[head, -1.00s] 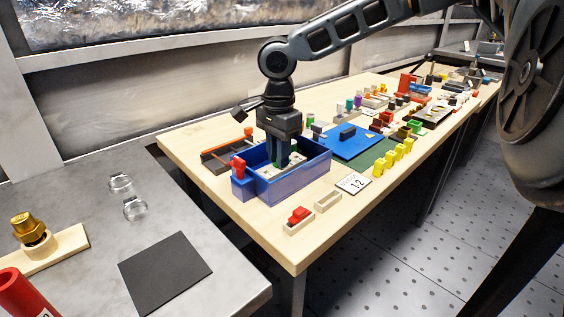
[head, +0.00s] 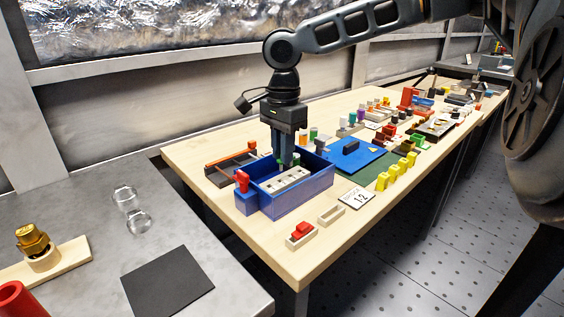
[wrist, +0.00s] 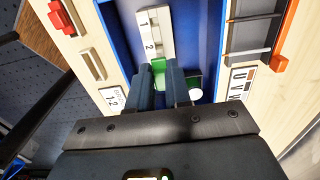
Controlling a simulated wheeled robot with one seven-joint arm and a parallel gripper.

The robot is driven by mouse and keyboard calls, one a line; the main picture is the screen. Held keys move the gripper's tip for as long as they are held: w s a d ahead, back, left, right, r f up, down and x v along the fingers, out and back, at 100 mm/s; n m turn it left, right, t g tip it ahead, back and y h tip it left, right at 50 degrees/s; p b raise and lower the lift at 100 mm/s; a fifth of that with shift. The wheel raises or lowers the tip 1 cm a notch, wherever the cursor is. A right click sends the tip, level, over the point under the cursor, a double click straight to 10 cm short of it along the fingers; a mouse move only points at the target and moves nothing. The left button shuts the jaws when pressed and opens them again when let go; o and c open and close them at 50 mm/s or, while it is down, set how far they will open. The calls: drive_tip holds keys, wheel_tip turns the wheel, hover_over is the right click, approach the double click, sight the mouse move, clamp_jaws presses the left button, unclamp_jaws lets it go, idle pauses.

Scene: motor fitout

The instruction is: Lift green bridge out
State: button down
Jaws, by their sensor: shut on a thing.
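The green bridge (wrist: 158,66) is a small bright green piece held between the fingertips in the wrist view. My gripper (wrist: 160,74) is shut on it, pointing down. In the head view my gripper (head: 286,166) is over the open blue box (head: 301,199), with the fingertips near rim height. A pale terminal block (head: 290,178) lies in the box. Its numbered face, with 1 and 2, shows in the wrist view (wrist: 152,32), just beyond the green piece. The fingers hide much of the bridge, and I cannot tell whether it is clear of the block.
A red switch (head: 241,180) stands at the box's left corner. A blue plate with a black handle (head: 351,147) lies to the right. A small tray with a red piece (head: 302,231) and a 1 2 card (head: 358,198) lie in front.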

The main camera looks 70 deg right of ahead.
drive_tip(key=s+d+r, duration=0.6)
drive_tip(key=s+d, duration=0.1)
drive_tip(key=d, duration=0.1)
drive_tip(key=shift+s+d+r, duration=0.15)
drive_tip(key=shift+d+r, duration=0.1)
drive_tip(key=shift+d, duration=0.1)
